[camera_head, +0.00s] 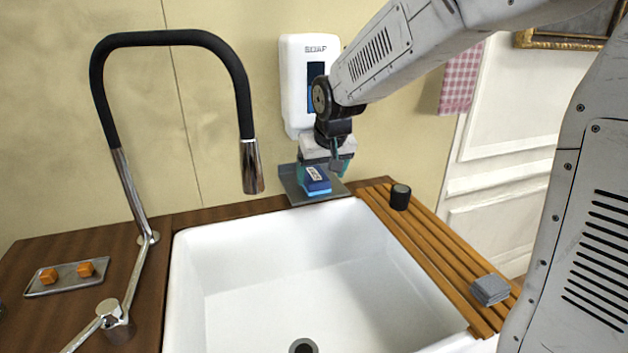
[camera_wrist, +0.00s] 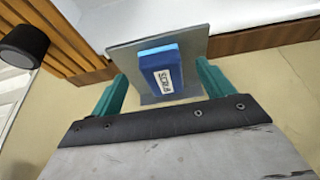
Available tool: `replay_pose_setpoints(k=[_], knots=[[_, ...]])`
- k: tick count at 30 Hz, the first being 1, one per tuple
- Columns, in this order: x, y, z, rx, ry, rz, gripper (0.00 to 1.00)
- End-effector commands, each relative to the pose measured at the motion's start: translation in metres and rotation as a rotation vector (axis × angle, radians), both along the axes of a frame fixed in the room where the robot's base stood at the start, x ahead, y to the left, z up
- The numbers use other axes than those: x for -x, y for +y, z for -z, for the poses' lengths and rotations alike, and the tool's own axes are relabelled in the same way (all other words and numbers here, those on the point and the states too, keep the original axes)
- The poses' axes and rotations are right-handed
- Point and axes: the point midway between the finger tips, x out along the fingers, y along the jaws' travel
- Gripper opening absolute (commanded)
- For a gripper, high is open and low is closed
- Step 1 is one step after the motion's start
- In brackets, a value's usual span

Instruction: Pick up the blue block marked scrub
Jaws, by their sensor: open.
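The blue block (camera_head: 314,179) has a white label and a lighter blue layer along one side. It sits on a grey tray (camera_head: 291,190) at the back edge of the sink, under the soap dispenser. In the wrist view the label on the block (camera_wrist: 154,64) reads roughly "SCRUB". My gripper (camera_head: 323,172) is just above the tray at the block. In the wrist view its two teal fingers (camera_wrist: 163,88) are apart, one on each side of the block, with visible gaps. The grey tray (camera_wrist: 195,38) lies beneath the block.
A white soap dispenser (camera_head: 300,88) hangs on the wall behind my wrist. A black faucet (camera_head: 170,40) arches at left. A white sink (camera_head: 270,270) fills the middle.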

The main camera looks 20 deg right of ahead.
Motion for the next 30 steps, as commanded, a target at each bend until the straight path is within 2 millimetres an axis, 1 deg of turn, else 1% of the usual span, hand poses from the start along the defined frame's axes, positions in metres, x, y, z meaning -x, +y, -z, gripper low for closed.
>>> replay_pose_setpoints(k=[1,3,6,14,15,17,18,20,30], knots=[[-0.002,-0.001,0.01,0.001,0.005,0.0,0.8],[-0.006,-0.001,0.019,0.001,0.004,0.0,0.8],[-0.009,-0.001,0.027,0.0,0.003,0.0,0.8],[-0.011,-0.001,0.03,0.0,0.001,0.0,0.8],[-0.011,-0.001,0.03,0.0,0.001,0.0,0.74],[-0.011,-0.001,0.03,0.0,0.001,0.0,0.58],[-0.011,-0.001,0.03,0.0,0.001,0.0,0.47],[-0.011,-0.001,0.03,0.0,0.001,0.0,0.32],[-0.01,-0.001,0.028,0.0,0.0,0.0,0.31]])
